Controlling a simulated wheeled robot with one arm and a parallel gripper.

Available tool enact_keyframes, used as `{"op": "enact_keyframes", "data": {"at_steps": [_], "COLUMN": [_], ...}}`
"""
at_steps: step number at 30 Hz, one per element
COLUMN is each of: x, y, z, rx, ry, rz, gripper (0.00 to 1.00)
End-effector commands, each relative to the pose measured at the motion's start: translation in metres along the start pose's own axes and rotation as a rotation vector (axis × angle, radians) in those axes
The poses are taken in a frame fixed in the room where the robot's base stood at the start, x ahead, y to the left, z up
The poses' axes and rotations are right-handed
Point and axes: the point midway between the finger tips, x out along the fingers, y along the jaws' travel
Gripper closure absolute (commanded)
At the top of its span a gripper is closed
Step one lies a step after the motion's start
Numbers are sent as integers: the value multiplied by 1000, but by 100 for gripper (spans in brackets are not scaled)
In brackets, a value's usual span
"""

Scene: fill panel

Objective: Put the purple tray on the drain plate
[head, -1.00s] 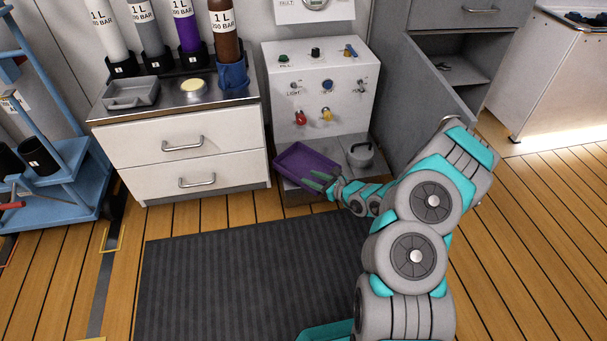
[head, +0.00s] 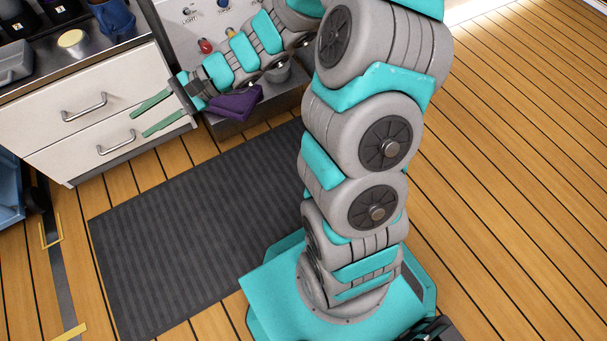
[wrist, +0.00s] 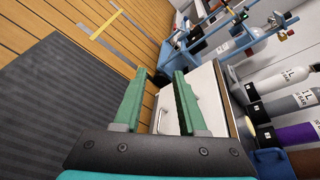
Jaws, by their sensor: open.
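The purple tray (head: 236,103) is at the left part of the low grey plate (head: 284,97) at the foot of the white panel; this plate looks like the drain plate. My arm hides part of the tray, so I cannot tell whether it lies flat. My gripper (head: 141,123) is open and empty, left of the tray and apart from it, in front of the white drawers. In the wrist view my gripper (wrist: 160,75) shows its two green fingers spread with nothing between them. The tray is not visible in the wrist view.
The white drawer cabinet (head: 60,85) stands close behind my fingers; its handles stick out. A grey pot (head: 277,72) is on the plate's right part, partly hidden by my arm. A dark ribbed mat (head: 190,230) covers clear floor in front. The blue rack (wrist: 190,45) shows beyond the cabinet.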

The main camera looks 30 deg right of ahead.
Motion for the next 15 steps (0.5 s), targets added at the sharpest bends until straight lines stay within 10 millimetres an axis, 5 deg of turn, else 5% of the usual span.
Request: {"op": "enact_keyframes", "data": {"at_steps": [6,15], "x": [-7,-62], "y": [58,147], "z": [76,126], "rx": [-252,-517], "ry": [-14,55], "rz": [299,718], "gripper": [59,59]}}
